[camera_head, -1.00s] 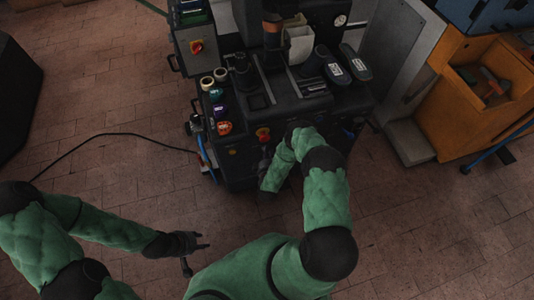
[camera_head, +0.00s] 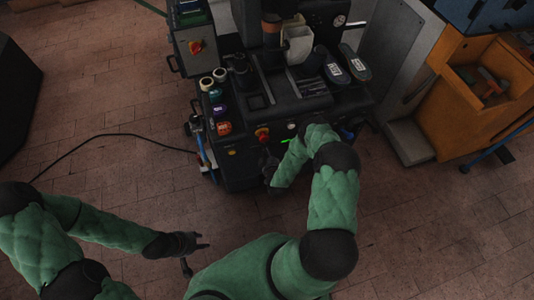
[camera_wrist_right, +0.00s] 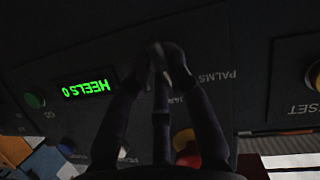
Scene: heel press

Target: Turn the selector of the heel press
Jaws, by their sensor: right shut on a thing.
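The heel press (camera_head: 245,172) is a dark machine at the top middle of the head view. My right gripper (camera_head: 268,166) is at its front panel, below the red stop button (camera_head: 262,133). A green display (camera_wrist_right: 86,90) reads "HEELS 0", upside down in this view. My left gripper (camera_head: 198,243) is open and empty, over the floor, away from the press.
A red and yellow button (camera_wrist_right: 187,148) lies close to my right fingers, and a green button (camera_wrist_right: 35,101) is beyond the display. Several coloured jars (camera_head: 217,105) stand on the press's left edge. An orange cabinet (camera_head: 455,120) is at right. A black cable (camera_head: 110,135) crosses the floor at left.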

